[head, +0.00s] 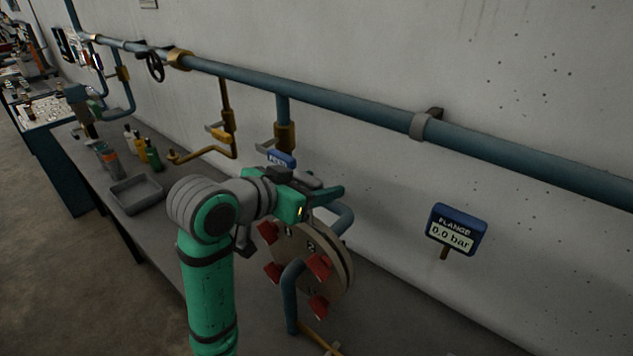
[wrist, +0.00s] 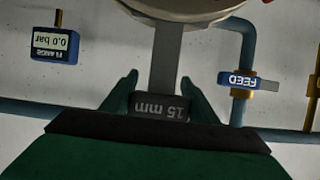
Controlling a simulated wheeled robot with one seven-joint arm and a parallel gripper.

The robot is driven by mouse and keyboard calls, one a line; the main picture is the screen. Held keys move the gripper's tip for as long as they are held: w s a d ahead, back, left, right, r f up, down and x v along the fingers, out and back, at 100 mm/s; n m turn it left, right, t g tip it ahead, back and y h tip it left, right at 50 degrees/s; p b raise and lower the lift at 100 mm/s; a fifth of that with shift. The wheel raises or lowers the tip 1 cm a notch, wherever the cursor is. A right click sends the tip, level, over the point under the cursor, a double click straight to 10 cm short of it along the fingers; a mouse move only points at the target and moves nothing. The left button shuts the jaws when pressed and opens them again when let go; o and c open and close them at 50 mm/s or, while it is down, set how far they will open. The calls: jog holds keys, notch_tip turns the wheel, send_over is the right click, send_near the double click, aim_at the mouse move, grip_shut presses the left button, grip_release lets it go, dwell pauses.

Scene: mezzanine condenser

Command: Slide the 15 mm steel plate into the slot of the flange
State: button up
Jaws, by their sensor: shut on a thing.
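The 15 mm steel plate (wrist: 166,58) is a grey strip with a dark end block (wrist: 160,107) marked "15 mm". My gripper (wrist: 160,80) is shut on this plate, one green finger on either side. In the wrist view the plate's far end meets the rim of the round flange (wrist: 190,12); I cannot tell whether it is inside the slot. I cannot make out the plate in that view.
A teal pipe (head: 350,107) runs along the wall, with a FEED tag (wrist: 238,80) on a branch. A gauge (head: 456,231) reading 0.0 bar is right of the flange. A grey tray (head: 136,194) and several bottles (head: 152,155) stand left on the bench.

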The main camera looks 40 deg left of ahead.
notch_tip(320, 180, down, 7)
jog(key=shift+r, duration=0.15)
dwell(2.7)
jog(key=o, duration=1.4)
jog(key=shift+c, duration=0.2)
jog(key=v, duration=1)
jog(key=shift+s+r, duration=0.15)
jog(key=shift+s, duration=0.25)
